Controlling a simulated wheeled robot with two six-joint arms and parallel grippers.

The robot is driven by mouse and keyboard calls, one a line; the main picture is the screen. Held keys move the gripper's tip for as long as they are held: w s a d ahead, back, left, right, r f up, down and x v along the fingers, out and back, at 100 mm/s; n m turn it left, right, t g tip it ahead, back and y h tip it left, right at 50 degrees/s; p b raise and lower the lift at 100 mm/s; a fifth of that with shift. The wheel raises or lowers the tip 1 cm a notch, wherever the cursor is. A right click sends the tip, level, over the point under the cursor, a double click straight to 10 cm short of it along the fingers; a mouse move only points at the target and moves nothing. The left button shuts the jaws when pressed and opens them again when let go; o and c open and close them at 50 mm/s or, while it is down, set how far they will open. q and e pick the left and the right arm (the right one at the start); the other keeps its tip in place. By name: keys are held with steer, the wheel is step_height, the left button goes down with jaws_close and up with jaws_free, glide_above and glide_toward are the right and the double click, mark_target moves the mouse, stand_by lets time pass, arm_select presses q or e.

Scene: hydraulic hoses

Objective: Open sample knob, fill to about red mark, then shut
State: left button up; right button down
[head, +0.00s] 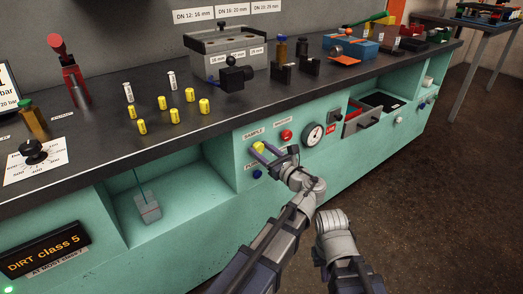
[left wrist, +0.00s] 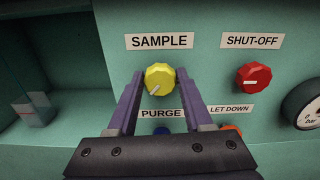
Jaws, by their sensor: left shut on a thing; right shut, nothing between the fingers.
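The yellow sample knob (head: 259,147) is on the teal front panel under the SAMPLE label. In the left wrist view the knob (left wrist: 160,77) shows a white pointer line towards the lower left. My left gripper (head: 264,152) is shut on it, one purple finger on each side. A small pale, clear-looking container (head: 147,208) stands in the open recess left of the panel, with a thin line rising above it.
A red shut-off knob (left wrist: 254,77) and a gauge (head: 313,134) are right of the sample knob. A blue purge knob (head: 257,174) lies just below it. Yellow-labelled fittings and a grey machine (head: 227,45) stand on the dark worktop (head: 95,137). Open floor lies to the right.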

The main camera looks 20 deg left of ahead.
arm_select(q)
jaws_close()
steer(key=n, duration=0.4)
steer(key=shift+a+n, duration=0.1)
steer(key=shift+n, duration=0.2)
steer(key=shift+s+n, duration=0.1)
steer(key=shift+n, duration=1.6)
steer(key=o, duration=0.8)
jaws_free()
